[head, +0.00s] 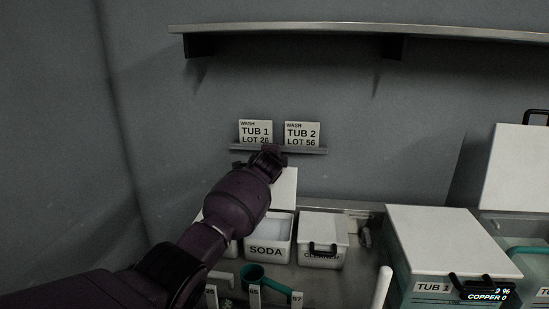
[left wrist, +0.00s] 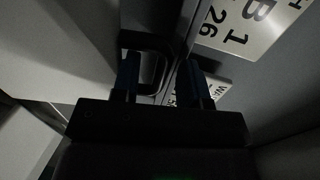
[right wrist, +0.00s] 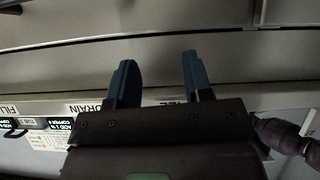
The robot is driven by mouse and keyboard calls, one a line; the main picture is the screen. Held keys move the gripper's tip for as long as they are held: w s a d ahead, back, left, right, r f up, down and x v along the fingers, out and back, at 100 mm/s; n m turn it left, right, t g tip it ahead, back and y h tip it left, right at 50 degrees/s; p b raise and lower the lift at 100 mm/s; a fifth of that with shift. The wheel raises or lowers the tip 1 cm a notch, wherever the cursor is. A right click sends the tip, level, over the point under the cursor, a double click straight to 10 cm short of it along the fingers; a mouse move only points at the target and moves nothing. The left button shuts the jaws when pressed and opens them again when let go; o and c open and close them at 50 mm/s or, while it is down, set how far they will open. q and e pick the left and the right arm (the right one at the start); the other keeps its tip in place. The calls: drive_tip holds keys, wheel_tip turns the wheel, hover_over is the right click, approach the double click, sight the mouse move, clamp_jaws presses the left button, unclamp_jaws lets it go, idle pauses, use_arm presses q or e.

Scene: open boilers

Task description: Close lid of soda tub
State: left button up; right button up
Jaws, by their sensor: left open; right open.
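The white soda tub (head: 267,250), marked SODA, stands on the counter with its top open and pale contents showing. Its white lid (head: 285,188) stands raised at the back, partly hidden by my left arm. My left gripper (head: 271,152) is at the lid's upper edge, below the wall cards. In the left wrist view its open fingers (left wrist: 162,80) are at the black lid handle (left wrist: 152,42); part of the handle shows between them. Whether they touch it I cannot tell. My right gripper (right wrist: 160,75) is open and empty; it is outside the head view.
A closed white cleaner tub (head: 322,230) stands right of the soda tub. A large tank marked TUB 1 (head: 440,235) is further right. Cards (head: 256,131) sit on a small wall ledge, close to my left gripper.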

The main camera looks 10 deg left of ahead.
use_arm(q)
drive_tip(key=shift+c, duration=0.2)
use_arm(e)
drive_tip(key=shift+s+f, duration=0.15)
drive_tip(key=shift+s, duration=0.1)
use_arm(q)
clamp_jaws()
use_arm(e)
drive_tip(key=shift+w, duration=0.1)
use_arm(q)
drive_tip(key=shift+s, duration=0.1)
use_arm(e)
drive_tip(key=shift+w, duration=0.1)
